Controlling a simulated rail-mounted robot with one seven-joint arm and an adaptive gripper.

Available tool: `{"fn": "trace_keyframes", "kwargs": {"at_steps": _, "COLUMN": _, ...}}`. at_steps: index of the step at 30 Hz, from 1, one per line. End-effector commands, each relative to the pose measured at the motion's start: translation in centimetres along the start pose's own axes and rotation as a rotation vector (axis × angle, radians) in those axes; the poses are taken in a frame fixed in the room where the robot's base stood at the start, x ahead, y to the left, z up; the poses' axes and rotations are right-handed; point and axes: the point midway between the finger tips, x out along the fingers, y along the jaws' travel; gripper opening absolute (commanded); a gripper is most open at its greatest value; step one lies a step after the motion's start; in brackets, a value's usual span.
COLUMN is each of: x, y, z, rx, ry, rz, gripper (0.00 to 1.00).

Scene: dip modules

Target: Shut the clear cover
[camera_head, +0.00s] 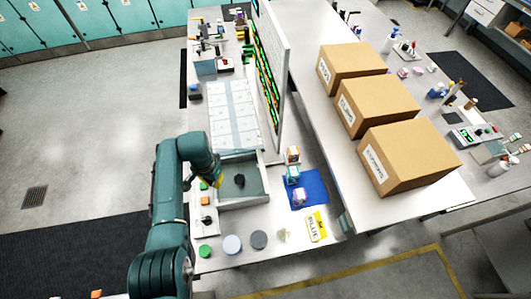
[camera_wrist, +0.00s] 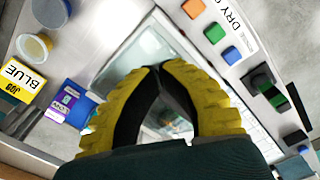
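A grey open-topped box (camera_head: 257,192) with pale walls stands on the near part of the bench in the head view. In the wrist view a pale glassy panel (camera_wrist: 128,60) lies beyond my fingertips; I cannot tell whether it is the clear cover or part of the box. The cover's hinge and angle are not clear in either view. My gripper (camera_head: 219,184) is at the left side of the box. In the wrist view its yellow fingers (camera_wrist: 159,70) meet at the tips, with nothing visible between them. I cannot tell whether they touch the panel.
A white gridded panel (camera_head: 234,113) lies behind the box, and an upright board (camera_head: 274,70) stands to its right. A blue mat (camera_head: 309,188) with small packs and a yellow BLUE card (camera_head: 316,227) are to the right. Round lids (camera_head: 232,244) lie in front.

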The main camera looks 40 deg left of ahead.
Motion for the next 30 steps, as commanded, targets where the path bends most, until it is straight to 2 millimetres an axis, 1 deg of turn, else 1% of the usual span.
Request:
{"fn": "trace_keyframes", "kwargs": {"at_steps": 1, "x": -1.1, "y": 0.0, "z": 0.0, "rx": 0.000, "ry": 0.000, "rz": 0.000, "gripper": 0.00}}
{"fn": "trace_keyframes", "kwargs": {"at_steps": 6, "x": -3.0, "y": 0.0, "z": 0.0, "rx": 0.000, "ry": 0.001, "rz": 0.000, "gripper": 0.00}}
{"fn": "trace_keyframes", "kwargs": {"at_steps": 15, "x": -5.3, "y": 0.0, "z": 0.0, "rx": 0.000, "ry": 0.002, "rz": -0.001, "gripper": 0.00}}
{"fn": "trace_keyframes", "kwargs": {"at_steps": 18, "x": -5.6, "y": 0.0, "z": 0.0, "rx": 0.000, "ry": 0.000, "rz": 0.000, "gripper": 0.00}}
{"fn": "trace_keyframes", "kwargs": {"at_steps": 30, "x": -5.6, "y": 0.0, "z": 0.0, "rx": 0.000, "ry": 0.000, "rz": 0.000, "gripper": 0.00}}
